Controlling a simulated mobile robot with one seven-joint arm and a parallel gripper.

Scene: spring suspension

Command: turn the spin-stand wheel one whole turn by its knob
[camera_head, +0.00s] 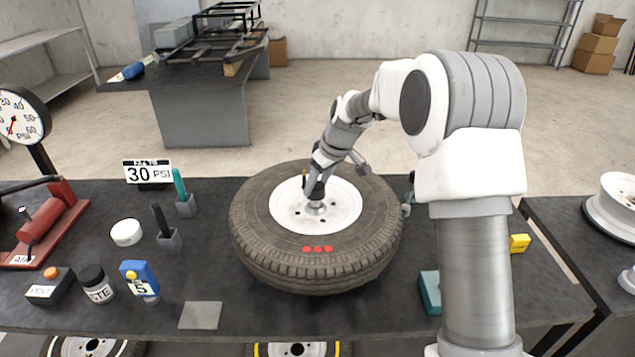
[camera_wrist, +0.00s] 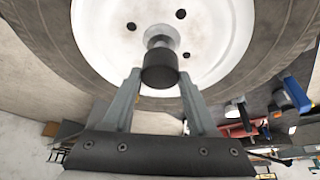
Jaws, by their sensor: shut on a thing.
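The spin-stand wheel (camera_head: 262,190) lies flat on the dark bench, a grey tyre around a white rim with several holes. In the wrist view the white rim (camera_wrist: 100,40) fills the top. A black cylindrical knob (camera_wrist: 160,69) on a silver stem (camera_wrist: 159,38) stands out from it. My gripper (camera_wrist: 159,76) is shut on this knob, one grey finger on each side. In the head view my gripper (camera_head: 315,190) is over the rim's middle and largely hides the knob.
On the bench left of the wheel are a 30 PSI sign (camera_head: 147,172), teal (camera_head: 185,203) and black-handled (camera_head: 168,238) tools, a white tub (camera_head: 126,232) and a blue device (camera_head: 139,280). A teal block (camera_head: 430,292) and yellow block (camera_head: 520,243) lie right.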

